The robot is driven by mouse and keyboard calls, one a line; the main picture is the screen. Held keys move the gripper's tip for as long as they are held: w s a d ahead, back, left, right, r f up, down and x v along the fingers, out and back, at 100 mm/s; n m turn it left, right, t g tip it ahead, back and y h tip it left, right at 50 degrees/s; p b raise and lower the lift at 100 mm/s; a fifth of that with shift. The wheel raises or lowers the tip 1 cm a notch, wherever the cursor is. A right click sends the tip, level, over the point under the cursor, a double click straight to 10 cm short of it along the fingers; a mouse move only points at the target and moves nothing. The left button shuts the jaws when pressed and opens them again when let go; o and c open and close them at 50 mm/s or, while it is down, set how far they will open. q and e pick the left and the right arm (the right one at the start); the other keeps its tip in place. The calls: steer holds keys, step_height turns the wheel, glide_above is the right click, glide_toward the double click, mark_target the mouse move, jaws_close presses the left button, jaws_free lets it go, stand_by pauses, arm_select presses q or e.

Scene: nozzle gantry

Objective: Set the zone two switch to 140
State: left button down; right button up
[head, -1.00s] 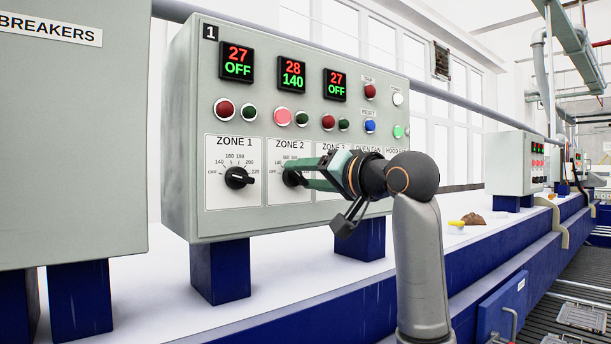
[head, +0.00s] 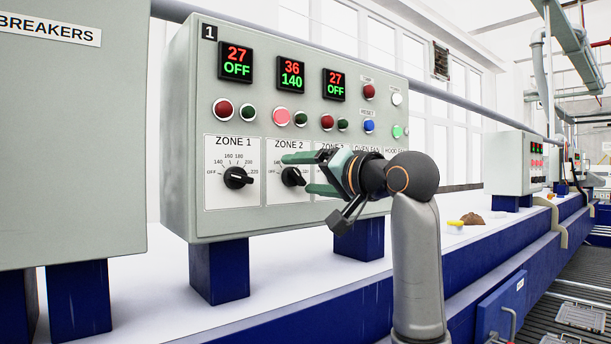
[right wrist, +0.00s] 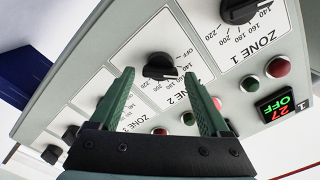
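The zone two switch (head: 293,177) is a black knob on the grey control panel (head: 300,221), under the label ZONE 2. The zone two display (head: 291,75) reads 36 in red above 140 in green. My right gripper (head: 298,173) is open and empty in front of the knob, with one green finger above it and one below in the head view. In the right wrist view the knob (right wrist: 160,66) shows between the spread fingers, clear of both. The upper finger hides part of its dial scale in the head view. My left gripper is not in view.
The zone one knob (head: 237,178) is just left; its display (head: 235,61) reads 27 OFF. The third display (head: 334,84) also reads 27 OFF. My right gripper covers part of the ZONE 3 area. A lit red lamp (head: 281,117) sits above ZONE 2.

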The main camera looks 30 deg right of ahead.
steer(key=s+b, duration=0.3)
steer(key=s, duration=0.9)
steer(key=shift+s+d+b, duration=0.25)
steer(key=shift+d+b, duration=0.15)
steer(key=shift+d, duration=0.05)
